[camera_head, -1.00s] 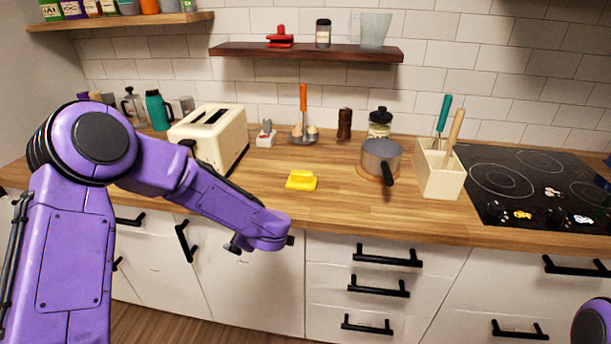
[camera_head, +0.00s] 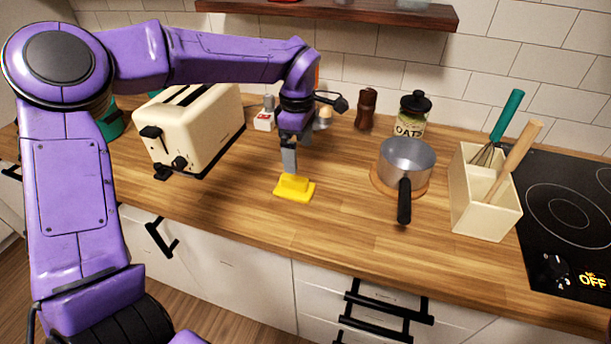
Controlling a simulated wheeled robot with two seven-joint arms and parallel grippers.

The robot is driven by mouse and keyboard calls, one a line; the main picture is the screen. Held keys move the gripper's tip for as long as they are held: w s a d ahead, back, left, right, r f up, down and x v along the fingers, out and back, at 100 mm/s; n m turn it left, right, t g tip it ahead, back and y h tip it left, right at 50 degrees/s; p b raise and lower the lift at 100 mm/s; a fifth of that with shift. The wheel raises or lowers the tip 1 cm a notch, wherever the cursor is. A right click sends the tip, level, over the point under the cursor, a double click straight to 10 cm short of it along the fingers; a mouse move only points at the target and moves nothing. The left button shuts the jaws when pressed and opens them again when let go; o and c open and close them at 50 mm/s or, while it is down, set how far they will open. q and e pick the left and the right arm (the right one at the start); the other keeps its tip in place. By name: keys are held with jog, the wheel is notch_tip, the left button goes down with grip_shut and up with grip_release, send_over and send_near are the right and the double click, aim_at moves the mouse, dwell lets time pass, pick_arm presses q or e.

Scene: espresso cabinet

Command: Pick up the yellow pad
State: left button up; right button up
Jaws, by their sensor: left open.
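The yellow pad (camera_head: 294,189) lies flat on the wooden counter, a flat base with a raised grip on top. It is between the toaster and the saucepan. My left gripper (camera_head: 289,168) points down right above the pad, its grey fingers at or just over the raised grip. It is open; I cannot tell whether the fingers touch the pad. My right gripper is not in the picture.
A cream toaster (camera_head: 190,128) stands left of the pad. A saucepan (camera_head: 406,160) on the right has its handle toward the front. A utensil box (camera_head: 484,208) and black cooktop (camera_head: 570,215) are farther right. The counter (camera_head: 345,228) in front of the pad is clear.

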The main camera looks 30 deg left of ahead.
aim_at(294, 177)
pick_arm(q)
jog(key=s+f, duration=0.2)
jog(key=f, duration=0.1)
jog(key=shift+a+f, duration=0.1)
jog(key=shift+f, duration=0.1)
jog(key=f, duration=0.1)
jog(key=f+p, duration=0.1)
jog(key=f, duration=0.1)
jog(key=w+f, duration=0.1)
jog(key=shift+a+f+p, duration=0.15)
jog(key=shift+f+p, duration=0.15)
jog(key=shift+f, duration=0.1)
jog(key=shift+s+f, duration=0.1)
jog(key=shift+f, duration=0.25)
jog(key=shift+s+f, duration=0.1)
jog(key=shift+s, duration=0.1)
jog(key=shift+c, duration=0.7)
jog(key=c, duration=1)
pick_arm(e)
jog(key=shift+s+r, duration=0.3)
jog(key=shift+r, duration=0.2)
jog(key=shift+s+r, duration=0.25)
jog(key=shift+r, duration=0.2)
